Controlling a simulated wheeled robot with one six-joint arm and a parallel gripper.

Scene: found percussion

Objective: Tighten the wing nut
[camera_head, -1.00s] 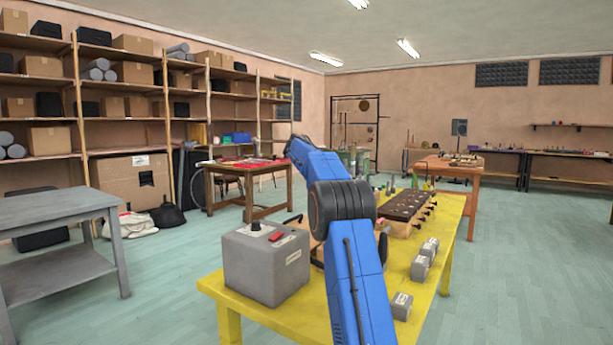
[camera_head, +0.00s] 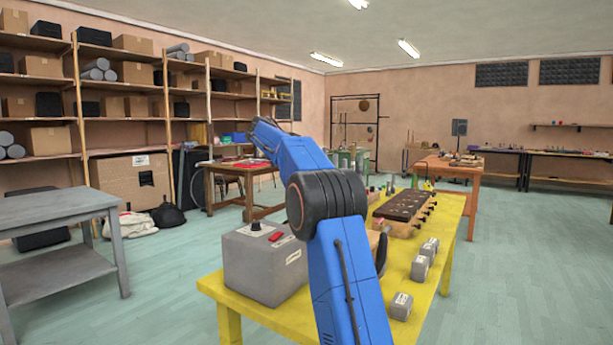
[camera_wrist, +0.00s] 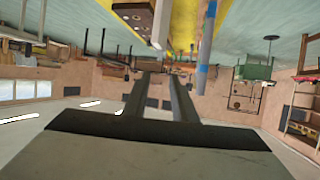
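I cannot make out the wing nut in either view. The yellow workbench (camera_head: 447,262) stands in front of me, and my blue arm hides part of it. The wrist view is upside down; in it the two dark fingers of my gripper (camera_wrist: 160,75) stand apart with an empty gap between them. Past the fingertips the gap shows only the far room. The yellow bench top (camera_wrist: 184,22) is at the top of the wrist view. In the head view my gripper cannot be made out.
A grey box with a red switch (camera_head: 262,268) stands at the bench's left. A dark board with holes (camera_head: 402,205) and grey labelled blocks (camera_head: 401,306) are at its right. A blue-grey rod (camera_wrist: 206,45) is close right of my fingers in the wrist view.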

